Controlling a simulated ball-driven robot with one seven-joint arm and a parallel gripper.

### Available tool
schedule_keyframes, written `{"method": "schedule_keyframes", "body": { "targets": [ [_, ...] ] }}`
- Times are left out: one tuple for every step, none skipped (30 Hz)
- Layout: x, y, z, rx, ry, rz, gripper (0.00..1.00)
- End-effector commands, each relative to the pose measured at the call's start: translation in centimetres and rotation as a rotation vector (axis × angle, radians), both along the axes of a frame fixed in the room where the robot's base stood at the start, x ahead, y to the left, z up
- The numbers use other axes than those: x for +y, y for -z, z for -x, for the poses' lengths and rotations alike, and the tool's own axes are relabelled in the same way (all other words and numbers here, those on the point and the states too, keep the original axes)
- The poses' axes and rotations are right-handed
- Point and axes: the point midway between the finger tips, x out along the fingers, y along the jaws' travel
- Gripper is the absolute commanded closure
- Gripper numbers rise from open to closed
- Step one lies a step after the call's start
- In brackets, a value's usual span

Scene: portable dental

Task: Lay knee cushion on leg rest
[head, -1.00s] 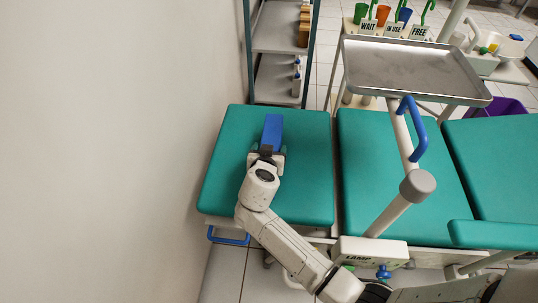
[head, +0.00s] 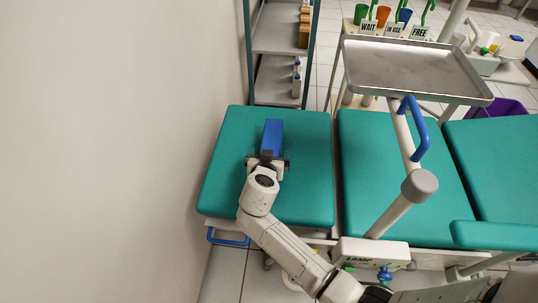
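The knee cushion is a blue block (head: 272,136). It lies lengthwise on the green leg rest (head: 225,150), the left pad of the couch, right of its middle. My gripper (head: 268,162) is at the cushion's near end. Its fingers look spread wide to both sides, apart from the cushion's sides. The wrist hides the cushion's near end, so I cannot tell whether anything touches there.
A metal tray (head: 412,68) on a post with a blue handle (head: 416,130) overhangs the couch's middle pad (head: 375,170). A wall stands close on the left. A shelf unit (head: 278,75) stands behind the leg rest. The leg rest's left part is clear.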

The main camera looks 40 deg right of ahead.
Motion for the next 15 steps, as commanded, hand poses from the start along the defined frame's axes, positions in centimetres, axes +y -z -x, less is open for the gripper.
{"method": "schedule_keyframes", "body": {
  "targets": [
    [0.0, 0.0, 0.0, 0.000, 0.000, 0.000, 0.00],
    [0.0, -0.1, 0.0, 0.000, 0.000, 0.000, 0.00],
    [0.0, -0.3, 0.0, 0.000, 0.000, 0.000, 0.00],
    [0.0, -0.4, 0.0, 0.000, 0.000, 0.000, 0.00],
    [0.1, -0.6, 0.0, 0.000, -0.001, 0.000, 0.00],
    [0.5, -0.6, 0.3, 0.000, -0.001, 0.000, 0.00],
    [0.8, -0.8, 0.6, 0.000, -0.002, 0.000, 0.00],
    [1.2, -1.1, 0.8, 0.000, -0.004, 0.000, 0.00],
    [1.7, -1.5, 1.3, 0.000, -0.003, 0.000, 0.00],
    [2.1, -1.8, 1.6, 0.000, -0.003, 0.000, 0.00],
    [2.6, -2.1, 2.0, 0.000, -0.003, 0.000, 0.00],
    [3.2, -2.5, 2.4, 0.000, -0.003, 0.000, 0.00],
    [3.7, -2.8, 2.7, -0.001, -0.004, 0.000, 0.00],
    [4.1, -3.1, 3.1, -0.001, -0.004, -0.001, 0.00],
    [4.7, -3.5, 3.6, 0.000, -0.003, 0.000, 0.00]
  ]
}}
